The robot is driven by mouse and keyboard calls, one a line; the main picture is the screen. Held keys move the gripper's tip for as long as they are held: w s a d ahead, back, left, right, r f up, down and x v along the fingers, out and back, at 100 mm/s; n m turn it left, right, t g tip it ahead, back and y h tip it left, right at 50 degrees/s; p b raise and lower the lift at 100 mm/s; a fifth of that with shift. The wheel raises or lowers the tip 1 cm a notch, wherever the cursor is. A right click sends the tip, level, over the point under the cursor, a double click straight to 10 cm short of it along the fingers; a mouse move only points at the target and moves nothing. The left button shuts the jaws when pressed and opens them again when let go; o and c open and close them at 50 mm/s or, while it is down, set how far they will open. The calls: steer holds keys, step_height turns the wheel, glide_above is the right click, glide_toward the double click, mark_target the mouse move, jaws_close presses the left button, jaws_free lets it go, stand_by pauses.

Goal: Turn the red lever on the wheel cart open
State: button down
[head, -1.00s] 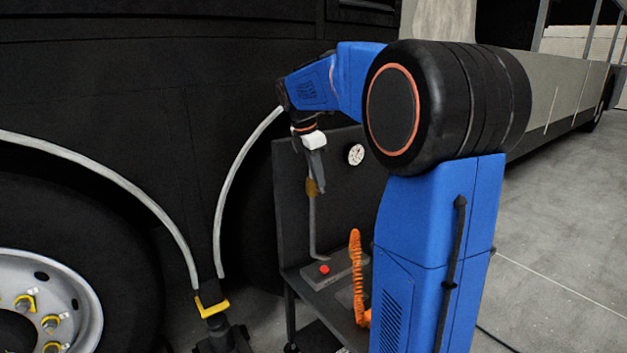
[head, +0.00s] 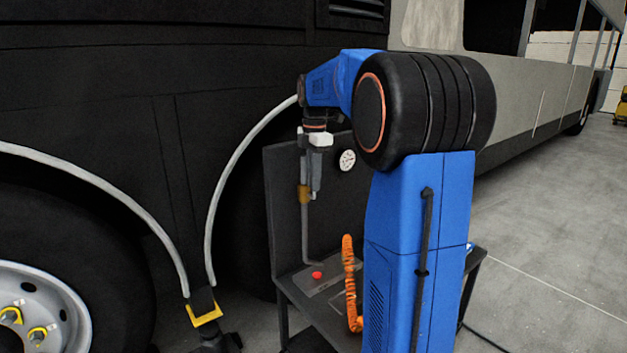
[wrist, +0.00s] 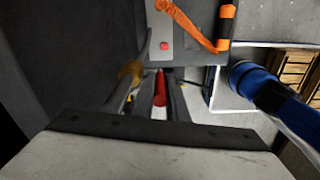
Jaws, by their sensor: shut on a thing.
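The red lever (wrist: 160,88) shows in the wrist view between the two fingers of my gripper (wrist: 152,98). My gripper is shut on it. A brass valve body (wrist: 130,72) is just left of the lever, on a grey pipe. In the head view my gripper (head: 315,178) points down in front of the dark back panel of the wheel cart (head: 284,225), beside the brass valve (head: 304,194). The lever is hidden there by the fingers.
A white dial gauge (head: 347,160) is on the panel. A red button (head: 317,275) and an orange coiled hose (head: 350,285) are on the cart below. The bus side (head: 100,110) and its wheel (head: 45,310) stand close on the left. Open floor (head: 560,230) lies at right.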

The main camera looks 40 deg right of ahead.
steer(key=c, duration=1.7)
jaws_free()
steer(key=shift+f, duration=0.1)
steer(key=shift+c, duration=0.2)
step_height(320, 180, up, 18)
steer(key=shift+d+f, duration=0.2)
steer(key=shift+f, duration=0.05)
steer(key=shift+a, duration=0.1)
steer(key=s+a+f+m+t, duration=0.3)
steer(key=s+a+f+m, duration=0.8)
steer(key=s+a+f, duration=0.85)
steer(key=s+a+f+m+t, duration=0.1)
steer(key=s+f+m, duration=0.4)
steer(key=s+f, duration=0.6)
steer(key=shift+a+t, duration=0.4)
steer(key=shift+a, duration=0.2)
